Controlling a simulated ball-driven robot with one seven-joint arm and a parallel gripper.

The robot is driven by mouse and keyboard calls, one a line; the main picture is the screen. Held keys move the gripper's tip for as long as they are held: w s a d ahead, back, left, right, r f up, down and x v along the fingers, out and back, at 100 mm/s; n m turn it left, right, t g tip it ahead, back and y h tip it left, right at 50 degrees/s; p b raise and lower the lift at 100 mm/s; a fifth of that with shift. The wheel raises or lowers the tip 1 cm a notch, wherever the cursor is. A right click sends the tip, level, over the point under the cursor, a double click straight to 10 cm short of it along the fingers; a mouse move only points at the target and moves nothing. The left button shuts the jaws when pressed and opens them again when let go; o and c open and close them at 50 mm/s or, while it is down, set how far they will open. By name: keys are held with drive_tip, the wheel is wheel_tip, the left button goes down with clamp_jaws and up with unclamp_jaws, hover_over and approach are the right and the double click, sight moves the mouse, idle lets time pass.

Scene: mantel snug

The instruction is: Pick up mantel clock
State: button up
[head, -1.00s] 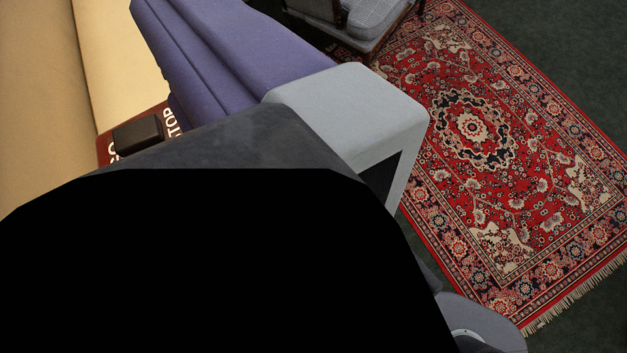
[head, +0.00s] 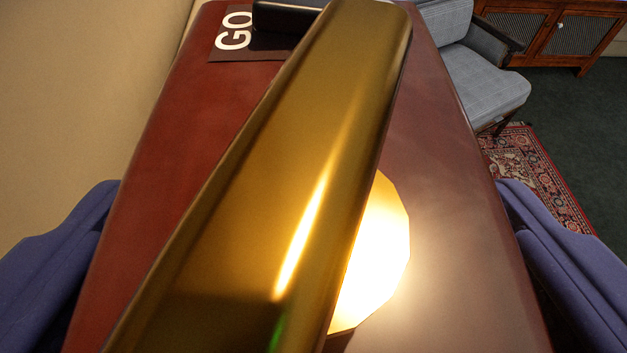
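My gripper (head: 310,190) is open, with one purple finger at each side of the view and a wide gap between them. I cannot pick out a clear clock face. A small dark block (head: 285,17) at the top of the view lies partly on a sign lettered GO (head: 235,32). It may be the mantel clock, but I cannot tell. A long, shiny gold piece (head: 290,190) runs between the fingers, close to the camera, and hides part of the block and sign.
A bright, pale round glow (head: 378,255) shows beside the gold piece, over a glossy red-brown surface (head: 450,230). A beige wall (head: 80,100) is at left. A grey armchair (head: 480,80), a red patterned rug (head: 530,165) and a wooden cabinet (head: 540,35) are at right.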

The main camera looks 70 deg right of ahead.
drive_tip(key=shift+s, duration=0.1)
drive_tip(key=shift+c, duration=1)
clamp_jaws()
drive_tip(key=shift+r, duration=0.1)
